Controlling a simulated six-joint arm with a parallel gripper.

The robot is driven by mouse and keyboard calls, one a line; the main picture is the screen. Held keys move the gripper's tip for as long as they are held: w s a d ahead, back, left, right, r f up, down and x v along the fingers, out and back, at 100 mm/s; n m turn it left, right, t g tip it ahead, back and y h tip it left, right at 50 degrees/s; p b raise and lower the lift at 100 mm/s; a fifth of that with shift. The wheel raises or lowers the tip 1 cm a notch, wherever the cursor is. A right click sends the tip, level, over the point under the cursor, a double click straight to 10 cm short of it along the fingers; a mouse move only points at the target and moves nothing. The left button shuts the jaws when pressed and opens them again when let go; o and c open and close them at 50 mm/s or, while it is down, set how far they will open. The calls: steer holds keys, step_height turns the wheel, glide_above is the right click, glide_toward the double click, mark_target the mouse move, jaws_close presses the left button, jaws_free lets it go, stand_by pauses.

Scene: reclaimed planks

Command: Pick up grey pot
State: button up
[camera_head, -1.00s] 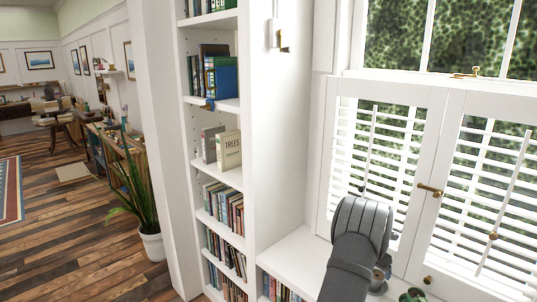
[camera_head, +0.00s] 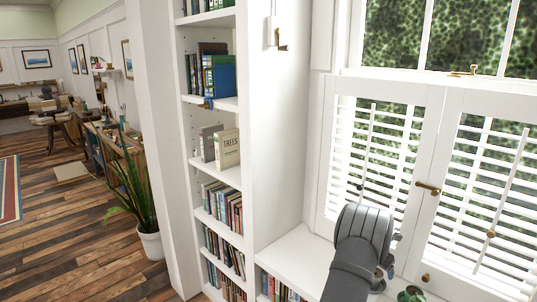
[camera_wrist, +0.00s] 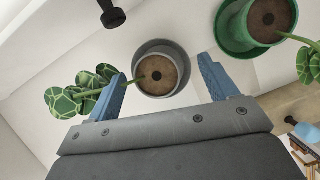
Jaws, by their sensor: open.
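The grey pot (camera_wrist: 181,58) is in the upper middle of the wrist view, seen from above. It is round, holds brown soil and has a plant with a stem and veined green leaves reaching to the left. My gripper (camera_wrist: 162,67) is open, its two blue fingers on the left and right of the pot. The left finger lies close to the stem and leaves. I cannot tell whether the fingers touch the pot.
A green pot (camera_wrist: 221,33) with its own plant stands right of the grey pot, near the right finger. A black knob-like object (camera_wrist: 111,14) is at the top left. In the head view, a white bookcase (camera_head: 280,130) and shuttered window (camera_head: 400,185) border the white ledge (camera_head: 300,258).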

steer(key=s+a+r+h, duration=0.1)
steer(key=s+a+r, duration=0.2)
steer(key=a+r, duration=0.6)
steer(key=shift+t, duration=0.4)
steer(key=x, duration=0.3)
steer(key=d+x, duration=0.1)
steer(key=x, duration=0.3)
steer(key=d+x, duration=0.1)
steer(key=x, duration=0.3)
steer(key=shift+s+r, duration=0.1)
steer(key=shift+r, duration=0.25)
steer(key=x, duration=0.4)
steer(key=shift+s+f, duration=0.1)
steer(key=shift+s, duration=0.2)
steer(key=shift+w+d+f, duration=0.2)
steer(key=shift+f, duration=0.3)
steer(key=c, duration=1.3)
steer(key=shift+c, duration=0.2)
